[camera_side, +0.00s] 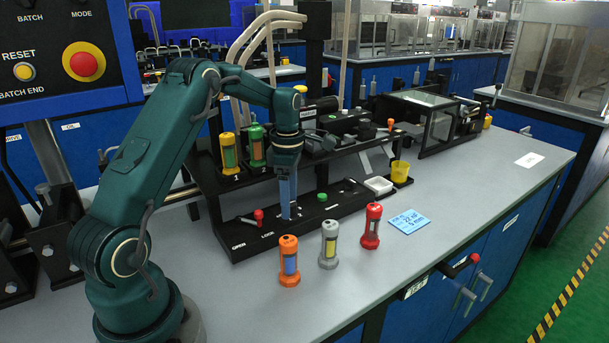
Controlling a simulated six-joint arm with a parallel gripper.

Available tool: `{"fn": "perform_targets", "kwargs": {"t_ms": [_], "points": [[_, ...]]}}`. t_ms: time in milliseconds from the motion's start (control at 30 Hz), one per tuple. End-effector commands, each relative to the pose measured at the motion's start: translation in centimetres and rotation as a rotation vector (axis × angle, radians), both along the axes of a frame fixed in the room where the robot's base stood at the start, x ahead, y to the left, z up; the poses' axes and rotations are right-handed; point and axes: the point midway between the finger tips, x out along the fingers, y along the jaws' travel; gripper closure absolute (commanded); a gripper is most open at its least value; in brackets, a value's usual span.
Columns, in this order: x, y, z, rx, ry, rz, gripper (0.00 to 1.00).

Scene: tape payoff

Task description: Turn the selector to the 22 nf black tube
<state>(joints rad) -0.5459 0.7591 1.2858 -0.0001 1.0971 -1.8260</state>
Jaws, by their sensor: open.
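My gripper (291,214) points down over the black base plate (252,243); its fingertips are at or just above the plate, and I cannot tell whether they touch it. It appears empty. A red-handled lever (258,216) is on the plate left of the gripper, near the words OPEN and LOCK. A green button (322,197) is right of the gripper. A blue card (409,221) on the bench reads 22 nF and a size in mm. I cannot clearly make out the selector or a black tube.
An orange tube (289,261), a grey tube (329,245) and a red tube (371,226) stand upright in front of the plate. A yellow tube (229,153) and a green tube (257,146) stand on the rack behind. A white tray (379,186) and yellow cup (400,171) are at right.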

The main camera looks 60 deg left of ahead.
Motion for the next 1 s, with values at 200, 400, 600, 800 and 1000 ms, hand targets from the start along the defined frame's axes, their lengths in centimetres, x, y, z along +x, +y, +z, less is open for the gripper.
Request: {"fn": "perform_targets", "kwargs": {"t_ms": [200, 400, 600, 800, 1000], "points": [[0.1, 0.1, 2.9, 0.003, -0.006, 0.000, 0.31], [0.1, 0.0, 4.7, 0.002, -0.004, 0.001, 0.31], [0.0, 0.0, 4.9, 0.001, -0.001, 0.001, 0.31], [0.4, -0.5, 5.5, 0.008, -0.015, -0.017, 0.31], [0.8, -3.8, 10.5, 0.061, -0.115, -0.106, 0.31]]}}
